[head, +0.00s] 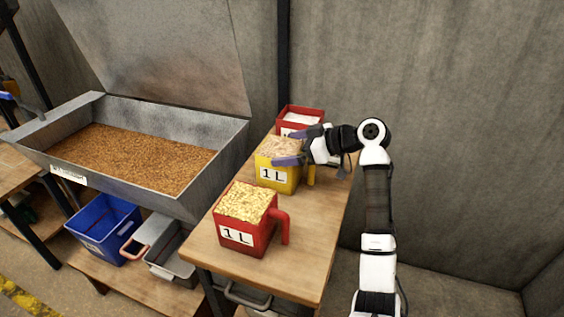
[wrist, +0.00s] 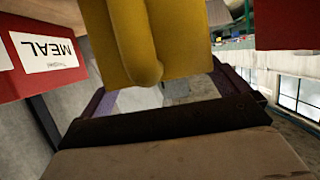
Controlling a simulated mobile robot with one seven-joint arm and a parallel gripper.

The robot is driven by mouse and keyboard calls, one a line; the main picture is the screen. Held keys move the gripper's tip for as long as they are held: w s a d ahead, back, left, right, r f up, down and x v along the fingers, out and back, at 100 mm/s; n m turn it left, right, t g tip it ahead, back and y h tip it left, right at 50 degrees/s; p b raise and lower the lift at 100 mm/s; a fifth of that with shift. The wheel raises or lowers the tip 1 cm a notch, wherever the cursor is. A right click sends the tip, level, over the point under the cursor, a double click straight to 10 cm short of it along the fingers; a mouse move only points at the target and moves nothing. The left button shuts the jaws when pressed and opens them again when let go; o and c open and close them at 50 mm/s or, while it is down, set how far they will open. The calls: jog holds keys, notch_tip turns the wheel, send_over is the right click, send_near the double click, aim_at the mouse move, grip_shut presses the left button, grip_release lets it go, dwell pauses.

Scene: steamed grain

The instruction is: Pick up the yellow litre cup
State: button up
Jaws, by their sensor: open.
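The yellow litre cup (head: 265,185), labelled "1 L" and filled with pale grain, stands upright on the small wooden table between two red cups. Its yellow handle (head: 311,175) is on its right side. My gripper (head: 296,146) is open at the cup's upper right, with one finger across the cup's rim area. In the wrist view the yellow cup (wrist: 110,40) and its handle (wrist: 143,45) lie ahead, with my open gripper's fingers (wrist: 160,84) to either side of the handle's lower end. I cannot tell whether they touch.
A red 1 L cup (head: 235,237) of grain stands in front and another red cup (head: 289,112) behind, on the table (head: 300,270). A metal bin (head: 205,190) of brown grain is on the left. A red surface with a MEAL label (wrist: 10,85) shows in the wrist view.

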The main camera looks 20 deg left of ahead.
jog(key=shift+f, duration=0.1)
jog(key=shift+c, duration=0.3)
jog(key=c, duration=1.4)
jog(key=shift+c, duration=0.4)
jog(key=shift+r, duration=0.2)
